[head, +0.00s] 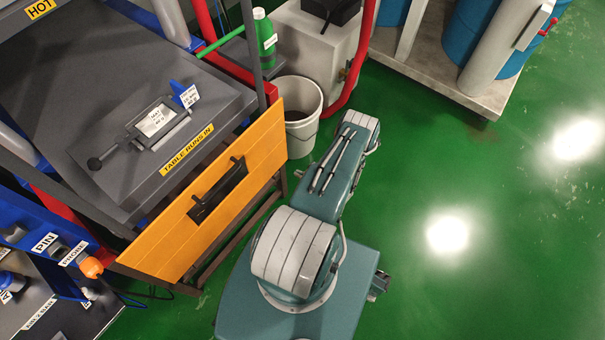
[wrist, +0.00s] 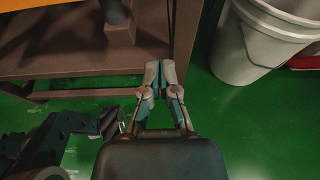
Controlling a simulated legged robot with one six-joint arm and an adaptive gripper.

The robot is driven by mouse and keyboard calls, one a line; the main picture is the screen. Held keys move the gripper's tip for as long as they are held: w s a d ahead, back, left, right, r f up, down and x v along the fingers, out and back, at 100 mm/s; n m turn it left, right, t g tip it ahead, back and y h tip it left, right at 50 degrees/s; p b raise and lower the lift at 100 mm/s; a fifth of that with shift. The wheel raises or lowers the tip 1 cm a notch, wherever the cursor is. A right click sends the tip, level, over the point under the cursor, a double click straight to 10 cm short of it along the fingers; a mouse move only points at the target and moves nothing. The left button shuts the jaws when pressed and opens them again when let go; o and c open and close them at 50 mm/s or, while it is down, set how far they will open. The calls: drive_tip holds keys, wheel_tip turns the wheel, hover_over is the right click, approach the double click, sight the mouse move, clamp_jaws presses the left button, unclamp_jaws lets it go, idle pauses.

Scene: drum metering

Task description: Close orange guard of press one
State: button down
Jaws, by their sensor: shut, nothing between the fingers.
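The orange guard (head: 210,205) is a flat panel on the front of the press in the head view. It stands in front of the dark press table (head: 85,125), with its top edge about level with it. Its black handle (head: 218,190) is on the outer face. An orange strip of it (wrist: 40,20) seems to show at the top left of the wrist view. My gripper (wrist: 160,68) is shut and empty in the wrist view, low beside the brown press frame and apart from the guard. In the head view my arm hides it.
A white bucket (head: 300,105) stands beyond the guard, and right of my gripper in the wrist view (wrist: 262,45). A grey cabinet (head: 315,45), a red pipe (head: 357,65) and a green bottle (head: 264,38) are behind it. The green floor (head: 480,210) at right is clear.

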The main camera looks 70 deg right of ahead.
drive_tip(key=w, duration=0.1)
drive_tip(key=w+d+r, duration=0.1)
drive_tip(key=w, duration=0.1)
drive_tip(key=w+r, duration=0.1)
drive_tip(key=w, duration=0.1)
drive_tip(key=shift+d, duration=0.25)
drive_tip(key=shift+r, duration=0.15)
idle(0.3)
